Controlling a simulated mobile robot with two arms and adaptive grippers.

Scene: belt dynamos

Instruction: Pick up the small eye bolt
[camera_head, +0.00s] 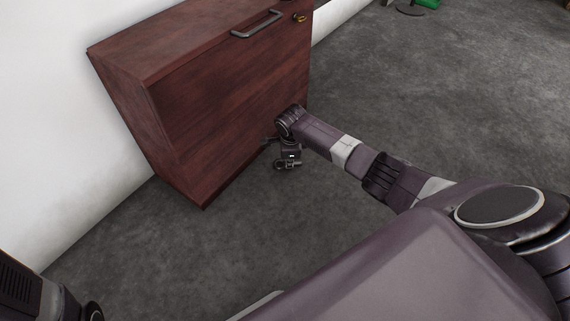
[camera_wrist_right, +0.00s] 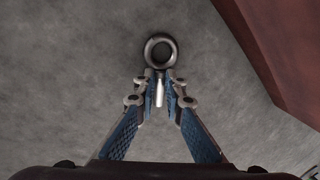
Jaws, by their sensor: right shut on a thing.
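The small eye bolt (camera_wrist_right: 160,50) is a dark metal ring with a bright shank, seen at the top middle of the right wrist view. My right gripper (camera_wrist_right: 160,88) is shut on it, with its blue-padded fingers converging on either side of the shank. The ring sticks out past the fingertips. In the head view my right gripper (camera_head: 288,163) points down beside the front of the wooden cabinet; the bolt is too small to make out there. My left gripper is not in view; only part of my left arm shows at the lower left corner.
A reddish-brown wooden cabinet (camera_head: 215,110) with a grey handle (camera_head: 257,24) stands against the white wall, close to my right gripper. It also shows at the right of the right wrist view (camera_wrist_right: 290,50). The grey floor (camera_head: 420,100) is clear to the right.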

